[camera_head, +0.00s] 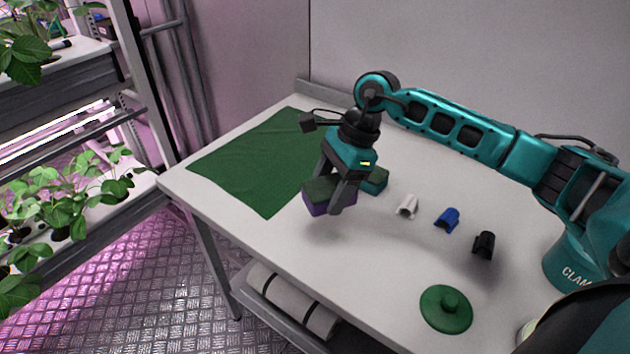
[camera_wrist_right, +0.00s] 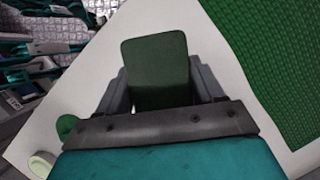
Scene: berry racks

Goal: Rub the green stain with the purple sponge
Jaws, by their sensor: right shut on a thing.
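The purple sponge (camera_head: 316,208) has a dark green top and is held between the fingers of my right gripper (camera_head: 331,190). It appears slightly above the white table, beside the right corner of the green cloth. In the right wrist view, the sponge's green face (camera_wrist_right: 155,60) sits between both fingers (camera_wrist_right: 162,92). I cannot make out a separate green stain in either view; part of the table behind the gripper and sponge is hidden. My left gripper is not in view.
A green cloth (camera_head: 250,165) covers the table's left part. Behind my gripper lies a teal block (camera_head: 375,182) with a dark green top. White (camera_head: 407,206), blue (camera_head: 447,219) and black (camera_head: 484,245) clips and a green knobbed lid (camera_head: 446,309) stand rightward. The front-middle table is clear.

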